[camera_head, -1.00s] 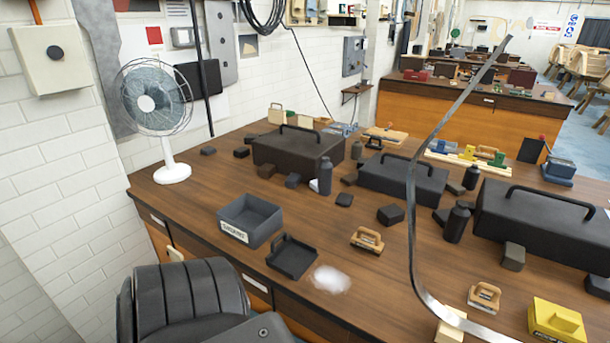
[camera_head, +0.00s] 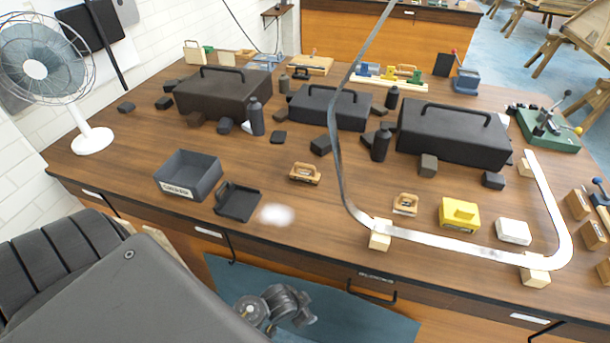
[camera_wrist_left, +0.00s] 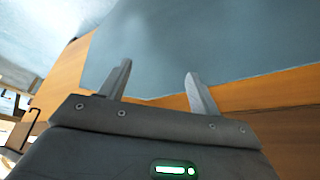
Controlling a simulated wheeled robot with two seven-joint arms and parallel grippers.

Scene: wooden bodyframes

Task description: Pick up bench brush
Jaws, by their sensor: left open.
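I cannot tell for certain which object is the bench brush. Two small wooden blocks with handles lie on the bench: one (camera_head: 305,173) near the middle, and another (camera_head: 405,204) farther right, beside a thin bent metal strip. My left gripper (camera_wrist_left: 159,67) is open and empty in the left wrist view, its two fingers apart, facing a blue-grey surface and orange wood panels. No brush shows in that view. My right gripper is not in view.
The wooden bench (camera_head: 330,215) holds a dustpan (camera_head: 238,203), white dust (camera_head: 276,215), an open tray (camera_head: 188,177), toolboxes (camera_head: 455,135) and a yellow block (camera_head: 459,213). The metal strip (camera_head: 440,237) rests on wooden blocks near the front edge. A fan (camera_head: 90,140) stands left.

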